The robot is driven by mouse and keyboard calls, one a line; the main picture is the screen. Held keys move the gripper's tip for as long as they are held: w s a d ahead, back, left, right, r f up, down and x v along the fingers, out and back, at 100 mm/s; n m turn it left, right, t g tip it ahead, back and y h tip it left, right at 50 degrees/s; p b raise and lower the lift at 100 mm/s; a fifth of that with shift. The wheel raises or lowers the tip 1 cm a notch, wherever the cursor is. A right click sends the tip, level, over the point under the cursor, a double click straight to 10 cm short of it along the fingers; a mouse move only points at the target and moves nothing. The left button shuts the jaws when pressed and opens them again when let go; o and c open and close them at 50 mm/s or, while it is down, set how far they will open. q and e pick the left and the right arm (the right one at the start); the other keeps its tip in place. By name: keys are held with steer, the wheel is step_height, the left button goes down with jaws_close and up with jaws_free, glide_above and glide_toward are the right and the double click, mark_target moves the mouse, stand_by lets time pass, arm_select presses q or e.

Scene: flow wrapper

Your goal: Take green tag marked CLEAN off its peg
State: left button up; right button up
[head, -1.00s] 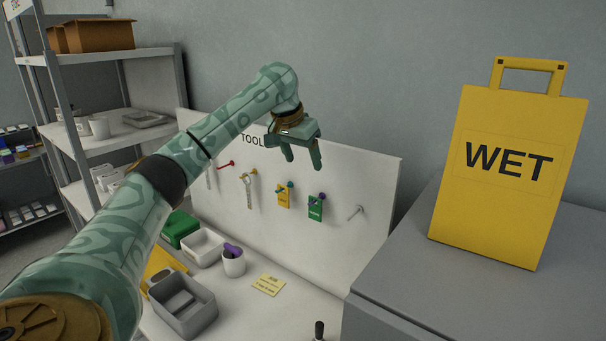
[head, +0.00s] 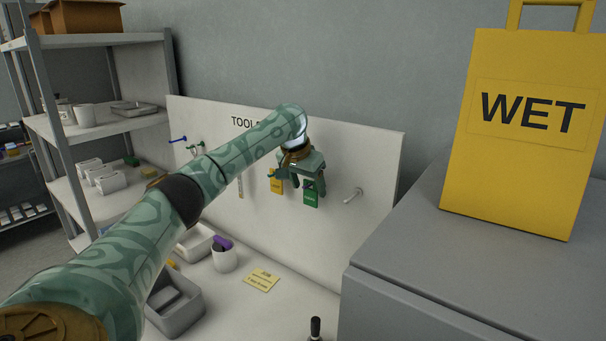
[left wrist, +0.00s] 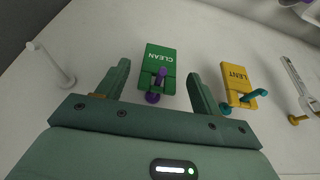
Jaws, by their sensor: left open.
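The green tag marked CLEAN (left wrist: 160,60) hangs on a purple peg (left wrist: 161,77) on the white tool board (head: 365,160). In the head view the green tag (head: 311,198) shows just below my left gripper (head: 309,187). In the left wrist view my left gripper (left wrist: 158,85) is open, with one finger on each side of the tag's lower part. The fingers look apart from the tag; how close they are in depth I cannot tell. My right gripper is not in view.
A yellow tag marked LENT (left wrist: 236,79) hangs on a teal peg close beside. An empty white peg (head: 353,195) sticks out on the other side. A grey cabinet (head: 450,270) with a yellow WET sign (head: 530,130) stands at right. Bins and a cup (head: 224,259) sit below the board.

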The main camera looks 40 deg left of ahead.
mark_target(310, 193)
arm_select(q)
steer(key=x, duration=0.2)
steer(key=shift+w+f+b, duration=0.1)
steer(key=shift+f+b, duration=0.2)
steer(key=shift+b, duration=0.1)
steer(key=shift+w+f, duration=0.25)
steer(key=shift+f, duration=0.2)
steer(key=shift+r, duration=0.1)
steer(key=c, duration=1)
steer(key=shift+c, duration=0.2)
steer(key=shift+r+p, duration=0.45)
steer(key=shift+p, duration=0.85)
